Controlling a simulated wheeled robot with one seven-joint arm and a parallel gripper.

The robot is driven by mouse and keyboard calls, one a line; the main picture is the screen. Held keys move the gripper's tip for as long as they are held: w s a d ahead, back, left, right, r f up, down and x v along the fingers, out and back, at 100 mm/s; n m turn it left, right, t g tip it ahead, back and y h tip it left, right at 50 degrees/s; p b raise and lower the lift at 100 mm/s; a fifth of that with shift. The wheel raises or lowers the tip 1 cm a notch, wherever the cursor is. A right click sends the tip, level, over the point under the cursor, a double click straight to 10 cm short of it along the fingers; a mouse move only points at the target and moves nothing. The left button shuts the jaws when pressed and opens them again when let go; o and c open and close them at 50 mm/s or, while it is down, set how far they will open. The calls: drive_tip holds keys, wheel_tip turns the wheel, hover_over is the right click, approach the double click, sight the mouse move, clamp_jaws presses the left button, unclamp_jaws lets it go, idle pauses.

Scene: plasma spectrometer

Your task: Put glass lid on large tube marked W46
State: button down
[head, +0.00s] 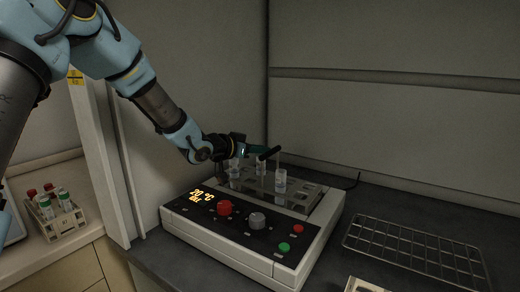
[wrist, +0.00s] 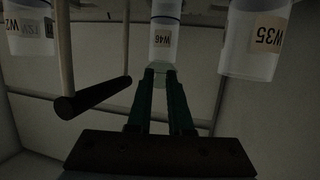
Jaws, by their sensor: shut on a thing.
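The large tube marked W46 (wrist: 165,35) is at top centre in the wrist view, straight ahead of my fingertips. In the head view, the tube below my gripper (head: 247,151) looks like the same one, but its label is too small to read. My gripper's green fingers (wrist: 165,82) are shut on a small, pale, see-through piece that looks like the glass lid (wrist: 160,78). The lid is lined up with the end of W46 and very close to it. I cannot tell whether they touch.
Tube W35 (wrist: 257,38) is close on the right, and another tube (wrist: 30,32) is on the left. A black bar on a pale rod (wrist: 92,97) is beside my fingers. The heater (head: 250,220) carries the tubes. A wire rack (head: 415,250) and a vial rack (head: 55,218) stand apart.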

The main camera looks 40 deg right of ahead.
drive_tip(key=shift+f, duration=0.1)
drive_tip(key=shift+f, duration=0.15)
drive_tip(key=c, duration=0.8)
unclamp_jaws()
drive_tip(key=shift+r, duration=0.35)
drive_tip(key=shift+a, duration=0.3)
drive_tip(key=b+v, duration=0.2)
drive_tip(key=v, duration=0.9)
drive_tip(key=shift+a+b, duration=0.2)
drive_tip(key=shift+b, duration=0.1)
